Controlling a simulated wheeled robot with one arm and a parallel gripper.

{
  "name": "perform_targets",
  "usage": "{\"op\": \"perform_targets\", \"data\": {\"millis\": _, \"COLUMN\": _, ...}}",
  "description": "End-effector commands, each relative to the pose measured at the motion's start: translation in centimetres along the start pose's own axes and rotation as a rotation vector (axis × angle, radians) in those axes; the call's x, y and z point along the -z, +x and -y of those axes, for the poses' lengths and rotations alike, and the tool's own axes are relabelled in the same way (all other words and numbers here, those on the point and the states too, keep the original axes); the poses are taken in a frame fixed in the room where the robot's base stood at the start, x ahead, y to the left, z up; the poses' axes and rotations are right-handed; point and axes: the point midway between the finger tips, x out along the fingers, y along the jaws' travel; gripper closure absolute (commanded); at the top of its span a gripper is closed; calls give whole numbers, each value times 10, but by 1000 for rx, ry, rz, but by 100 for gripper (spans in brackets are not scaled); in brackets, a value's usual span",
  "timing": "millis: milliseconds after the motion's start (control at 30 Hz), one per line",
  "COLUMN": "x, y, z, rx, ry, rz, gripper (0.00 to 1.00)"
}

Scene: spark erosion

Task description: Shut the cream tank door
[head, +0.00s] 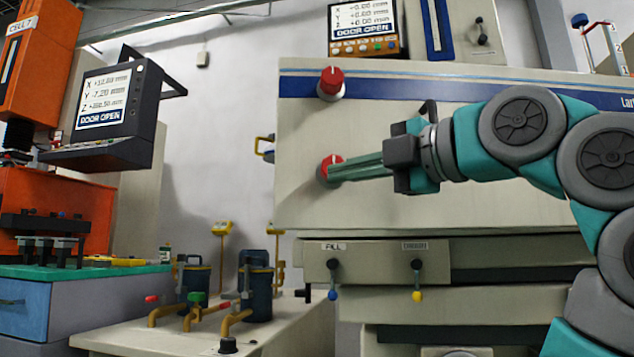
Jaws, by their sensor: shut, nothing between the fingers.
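The cream tank door (450,205) looks to be the large cream panel with a blue stripe along its top, seen in the head view right of centre. It carries an upper red knob (331,83) and a lower red knob (325,172) near its left edge. The display above it (362,27) reads DOOR OPEN. My gripper (334,172) is shut and empty, reaching in from the right with its fingers pointing left. Its fingertips overlap the lower red knob; I cannot tell whether they touch it. A dark handle (429,110) shows partly behind my wrist.
Below the panel are FILL (332,272) and DRAIN (416,272) levers. At lower left stands a cream bench (130,343) with dark canisters and yellow pipes. Further left is an orange machine (60,200) with a screen (104,98), also reading DOOR OPEN.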

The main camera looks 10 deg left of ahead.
Motion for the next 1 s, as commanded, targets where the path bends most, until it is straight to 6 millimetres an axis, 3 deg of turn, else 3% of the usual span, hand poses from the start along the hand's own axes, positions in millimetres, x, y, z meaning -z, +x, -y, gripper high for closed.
{"op": "perform_targets", "data": {"millis": 533, "x": 0, "y": 99, "z": 2, "rx": 6, "ry": 6, "rz": -1, "gripper": 100}}
{"op": "perform_targets", "data": {"millis": 1000, "x": -27, "y": 121, "z": -1, "rx": -1, "ry": 3, "rz": 2, "gripper": 100}}
